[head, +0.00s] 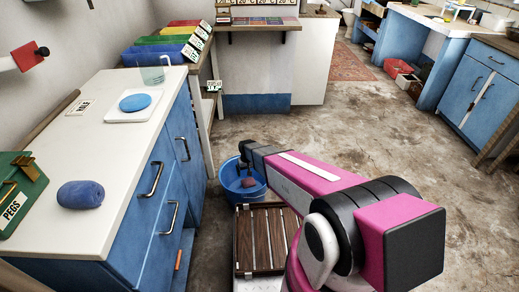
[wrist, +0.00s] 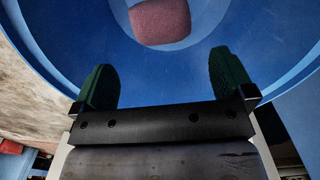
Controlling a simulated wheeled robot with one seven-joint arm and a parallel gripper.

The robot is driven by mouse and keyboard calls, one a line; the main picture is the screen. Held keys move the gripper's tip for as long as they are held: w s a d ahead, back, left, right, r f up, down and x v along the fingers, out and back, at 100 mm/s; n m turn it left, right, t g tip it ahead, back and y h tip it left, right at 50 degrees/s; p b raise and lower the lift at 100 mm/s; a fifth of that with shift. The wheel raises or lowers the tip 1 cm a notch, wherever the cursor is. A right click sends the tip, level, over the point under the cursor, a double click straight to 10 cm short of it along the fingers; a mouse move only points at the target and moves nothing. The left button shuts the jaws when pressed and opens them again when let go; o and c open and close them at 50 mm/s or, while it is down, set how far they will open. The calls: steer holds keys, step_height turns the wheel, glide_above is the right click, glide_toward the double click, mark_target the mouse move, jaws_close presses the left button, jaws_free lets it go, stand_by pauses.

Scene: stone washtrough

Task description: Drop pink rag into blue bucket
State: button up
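The blue bucket (head: 229,179) stands on the floor beyond a slatted wooden rack. Its blue inside (wrist: 60,40) fills most of the wrist view. The pink rag (wrist: 160,20) is a rounded, dull pink lump inside the bucket's outline, beyond my fingertips. It also shows in the head view (head: 249,183) within the bucket. I cannot tell whether it rests on the bottom. My gripper (wrist: 162,62) is over the bucket with its two dark green fingers wide apart and nothing between them. In the head view the fingers are mostly hidden by my arm.
The slatted rack (head: 262,238) stands just in front of the bucket. Open floor lies to the right.

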steer(key=shift+r, duration=0.1)
step_height(320, 180, up, 11)
steer(key=shift+f, duration=0.2)
stand_by(0.4)
